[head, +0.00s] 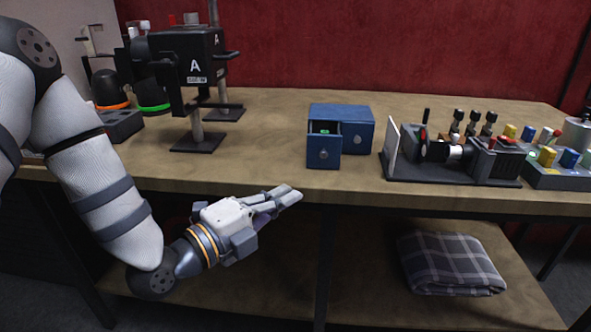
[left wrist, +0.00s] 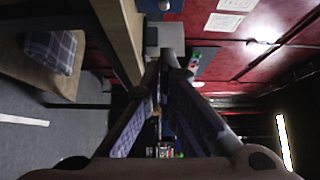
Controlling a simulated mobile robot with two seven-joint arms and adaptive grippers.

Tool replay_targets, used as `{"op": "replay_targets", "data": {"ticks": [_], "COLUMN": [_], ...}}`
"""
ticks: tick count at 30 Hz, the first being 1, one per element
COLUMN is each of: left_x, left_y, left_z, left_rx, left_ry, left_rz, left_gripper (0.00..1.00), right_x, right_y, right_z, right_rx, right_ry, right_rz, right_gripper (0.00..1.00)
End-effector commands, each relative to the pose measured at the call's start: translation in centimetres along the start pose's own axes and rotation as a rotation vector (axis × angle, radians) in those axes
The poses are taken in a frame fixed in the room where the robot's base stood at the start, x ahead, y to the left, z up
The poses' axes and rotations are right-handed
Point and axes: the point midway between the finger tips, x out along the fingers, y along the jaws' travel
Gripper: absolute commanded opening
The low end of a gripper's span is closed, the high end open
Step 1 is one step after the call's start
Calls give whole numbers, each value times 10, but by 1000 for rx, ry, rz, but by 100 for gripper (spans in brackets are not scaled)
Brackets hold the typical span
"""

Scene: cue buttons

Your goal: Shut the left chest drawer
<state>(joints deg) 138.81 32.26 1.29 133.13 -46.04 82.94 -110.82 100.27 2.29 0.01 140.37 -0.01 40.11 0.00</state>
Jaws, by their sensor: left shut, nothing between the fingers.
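A small blue chest (head: 342,110) stands on the workbench near the middle of the head view. Its left drawer (head: 323,153) is pulled out toward the front edge, with a round knob on its front and a small green item (head: 324,131) inside. The right drawer (head: 358,143) sits flush in the chest. My left gripper (head: 294,194) is shut and empty, in front of the bench edge, below and left of the open drawer and not touching it. Its fingers (left wrist: 168,62) also show in the left wrist view. My right gripper is not in view.
The wooden workbench (head: 258,150) is clear between the chest and a black stand marked A (head: 190,65). A black-based device (head: 455,155) and a button box (head: 560,172) are to the right. A folded plaid cloth (head: 450,264) lies on the lower shelf.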

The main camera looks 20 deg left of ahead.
Motion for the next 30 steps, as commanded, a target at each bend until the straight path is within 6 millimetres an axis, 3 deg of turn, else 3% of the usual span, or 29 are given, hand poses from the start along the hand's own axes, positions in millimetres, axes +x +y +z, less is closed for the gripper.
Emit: {"op": "replay_targets", "data": {"ticks": [5,16,22,30], "left_x": [24,104,122,127], "left_y": [0,2,0,-2], "left_z": [0,2,23,28], "left_rx": [11,7,8,8], "left_ry": [2,-1,0,2], "left_rz": [-6,0,-2,-3], "left_gripper": [0,0,0,0], "right_x": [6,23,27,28], "right_y": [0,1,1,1], "right_z": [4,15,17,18], "right_rx": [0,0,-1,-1], "right_ry": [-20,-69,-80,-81], "right_rz": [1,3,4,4], "right_gripper": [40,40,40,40]}}
